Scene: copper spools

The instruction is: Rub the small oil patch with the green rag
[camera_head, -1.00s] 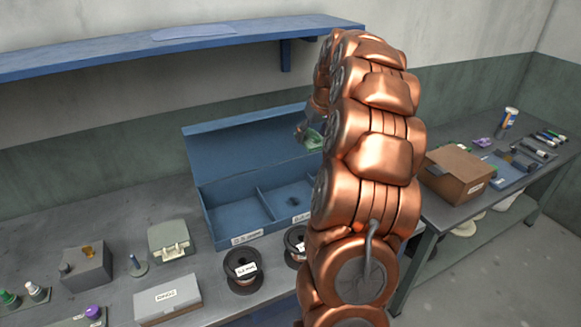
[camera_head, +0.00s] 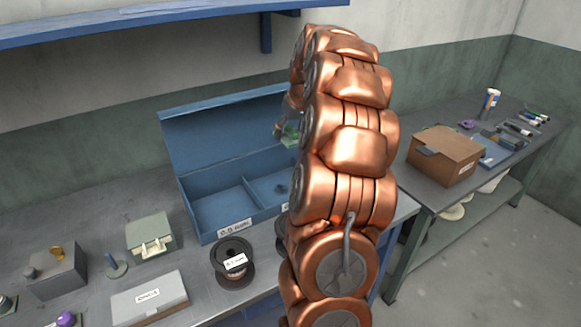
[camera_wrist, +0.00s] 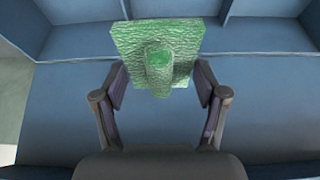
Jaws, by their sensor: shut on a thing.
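The green rag (camera_wrist: 156,55) is a crumpled cloth with a raised middle, held at the fingertips of my gripper (camera_wrist: 160,84). In the head view the rag (camera_head: 290,136) shows at my gripper (camera_head: 284,128), in front of the blue box's raised lid and above its right compartment. The blue box (camera_head: 205,238) stands open on the workbench with divided compartments. A small dark spot (camera_head: 281,189) lies on the floor of the right compartment; I cannot tell for certain that it is the oil patch. My copper arm hides the box's right end.
A wire spool (camera_head: 233,272) stands in front of the box, with another partly behind my arm. A grey-green case (camera_head: 149,238) and a labelled pale box (camera_head: 149,298) are to the left. A cardboard box (camera_head: 444,160) sits on the right-hand bench. A blue shelf (camera_head: 150,20) hangs above.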

